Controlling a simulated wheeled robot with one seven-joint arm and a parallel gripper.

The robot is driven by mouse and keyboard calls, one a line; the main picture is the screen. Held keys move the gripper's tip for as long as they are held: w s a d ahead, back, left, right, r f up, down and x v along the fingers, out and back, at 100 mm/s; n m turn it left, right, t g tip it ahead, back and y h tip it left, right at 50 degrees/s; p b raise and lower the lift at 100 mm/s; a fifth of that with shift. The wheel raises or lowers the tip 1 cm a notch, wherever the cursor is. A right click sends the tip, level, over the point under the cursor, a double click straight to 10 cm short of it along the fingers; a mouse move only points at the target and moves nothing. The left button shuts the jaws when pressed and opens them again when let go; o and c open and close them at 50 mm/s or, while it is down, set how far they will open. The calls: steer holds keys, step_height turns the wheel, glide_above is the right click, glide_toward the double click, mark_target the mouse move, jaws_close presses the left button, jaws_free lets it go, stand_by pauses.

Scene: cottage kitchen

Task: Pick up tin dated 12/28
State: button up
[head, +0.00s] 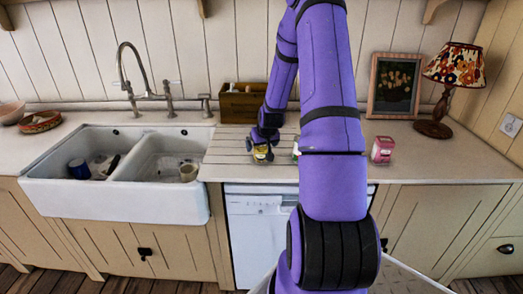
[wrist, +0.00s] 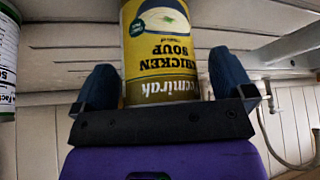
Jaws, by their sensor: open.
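A yellow soup tin (head: 262,153) stands on the grooved worktop right of the sink. The wrist view shows the same tin (wrist: 160,50) close up, its label reading "chicken soup" upside down in the picture. My gripper (wrist: 165,80) is open, with one finger on each side of this tin; I cannot tell whether they touch it. In the head view my gripper (head: 265,136) is at the tin. A second tin (wrist: 8,65) with a white and green label is at the wrist view's left edge. No date is readable on either tin.
A pink-red container (head: 382,149) stands right of my arm. A wooden box (head: 243,103) is behind the tins. The double sink (head: 120,200) lies left, holding a blue mug (head: 78,168) and a cream cup (head: 188,172). A lamp (head: 455,75) and picture frame (head: 394,86) stand right.

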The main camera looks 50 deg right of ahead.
steer(key=c, duration=1.2)
steer(key=shift+r, duration=0.15)
